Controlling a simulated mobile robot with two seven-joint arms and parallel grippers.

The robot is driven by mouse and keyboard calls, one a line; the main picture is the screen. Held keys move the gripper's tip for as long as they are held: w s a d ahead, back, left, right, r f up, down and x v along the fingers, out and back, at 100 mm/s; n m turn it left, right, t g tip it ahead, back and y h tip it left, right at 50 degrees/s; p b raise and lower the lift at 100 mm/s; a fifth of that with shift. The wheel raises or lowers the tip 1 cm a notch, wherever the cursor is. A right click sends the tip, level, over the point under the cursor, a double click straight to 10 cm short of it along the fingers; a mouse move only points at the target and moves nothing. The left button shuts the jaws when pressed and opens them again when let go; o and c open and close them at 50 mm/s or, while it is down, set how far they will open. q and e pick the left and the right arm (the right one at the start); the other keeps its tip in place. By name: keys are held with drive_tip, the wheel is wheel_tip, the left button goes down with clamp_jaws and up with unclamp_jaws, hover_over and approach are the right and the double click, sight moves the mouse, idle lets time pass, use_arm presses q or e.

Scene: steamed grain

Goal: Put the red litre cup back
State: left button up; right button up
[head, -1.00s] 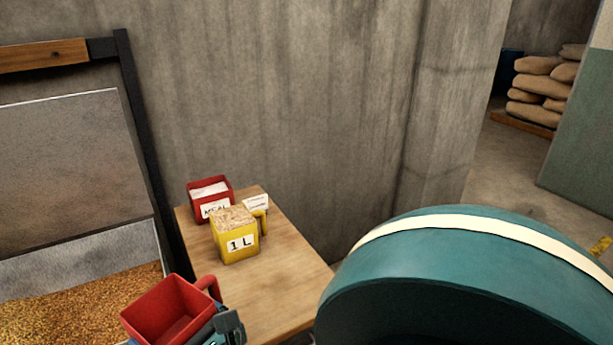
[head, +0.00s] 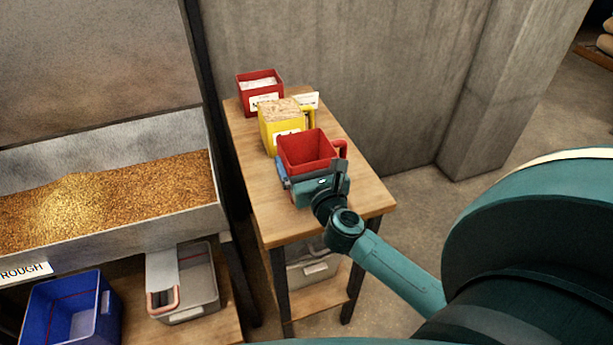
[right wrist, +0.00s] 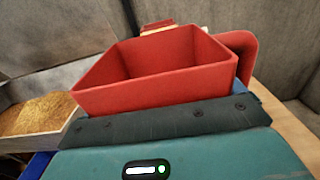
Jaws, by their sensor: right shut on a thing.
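The red litre cup (head: 307,150) is a square, open-topped cup with a handle on its right side. It is empty as far as I see and looks upright. It also fills the middle of the right wrist view (right wrist: 155,85). My right gripper (head: 317,184) is shut on the red cup from the near side, over the small wooden table (head: 350,195). I cannot tell whether the cup's base touches the table top. The yellow cup (head: 268,128) stands just behind it, full of pale flakes, its label partly hidden. My left gripper is not in view.
A red meal box (head: 258,92) and a small white card (head: 305,99) stand at the table's back. A grain trough (head: 120,228) is to the left. Below it are a blue bin (head: 72,310) and a grey bin (head: 190,300). The table's front right is clear.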

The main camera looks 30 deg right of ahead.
sight(299, 158)
wheel_tip(299, 158, down, 3)
drive_tip(key=shift+r+b, duration=0.1)
drive_tip(key=shift+b, duration=0.5)
drive_tip(key=shift+f, duration=0.25)
drive_tip(key=shift+r, duration=0.1)
drive_tip(key=shift+f, duration=0.2)
drive_tip(key=o, duration=1.6)
drive_tip(key=shift+c, duration=0.2)
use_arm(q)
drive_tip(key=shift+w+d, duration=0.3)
use_arm(e)
drive_tip(key=shift+r, duration=0.1)
